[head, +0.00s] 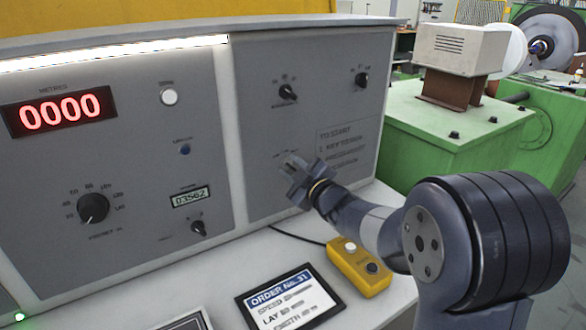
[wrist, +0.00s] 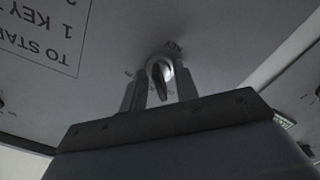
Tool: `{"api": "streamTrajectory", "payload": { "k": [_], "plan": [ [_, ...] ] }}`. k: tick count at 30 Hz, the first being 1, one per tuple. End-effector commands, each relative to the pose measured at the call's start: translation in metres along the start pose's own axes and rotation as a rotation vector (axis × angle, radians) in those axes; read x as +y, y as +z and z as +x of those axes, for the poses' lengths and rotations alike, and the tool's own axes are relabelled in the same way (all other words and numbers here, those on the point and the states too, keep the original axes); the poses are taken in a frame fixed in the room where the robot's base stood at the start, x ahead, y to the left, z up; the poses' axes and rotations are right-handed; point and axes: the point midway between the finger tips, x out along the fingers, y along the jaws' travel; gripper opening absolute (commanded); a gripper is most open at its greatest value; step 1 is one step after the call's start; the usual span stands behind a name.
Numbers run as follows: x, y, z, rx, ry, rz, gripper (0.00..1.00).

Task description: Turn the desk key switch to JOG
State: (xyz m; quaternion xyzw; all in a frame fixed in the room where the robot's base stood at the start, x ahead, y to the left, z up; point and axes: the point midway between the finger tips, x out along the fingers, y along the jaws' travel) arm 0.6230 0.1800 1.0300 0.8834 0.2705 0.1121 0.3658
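The desk key switch (wrist: 166,69) shows in the wrist view as a bright round metal collar with a dark key in it, on the grey panel. My gripper (wrist: 160,86) has one finger on each side of the key, with a gap between the fingers. I cannot tell whether either finger touches the key.
A printed start notice (head: 345,146) is right of the gripper. Two black knobs, one at upper middle (head: 287,91) and one at upper right (head: 362,79), sit above. A yellow button box (head: 358,268) and an order tablet (head: 290,299) lie on the desk below my arm.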

Motion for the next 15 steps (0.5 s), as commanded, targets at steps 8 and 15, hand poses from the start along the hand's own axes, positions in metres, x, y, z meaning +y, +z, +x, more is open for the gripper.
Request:
{"api": "streamTrajectory", "payload": {
  "k": [8, 15],
  "plan": [
    [0.0000, 0.0002, -0.0003, 0.000, 0.000, 0.000, 0.18],
    [-0.0001, 0.0003, -0.0004, 0.000, 0.000, 0.000, 0.00]
  ]
}}
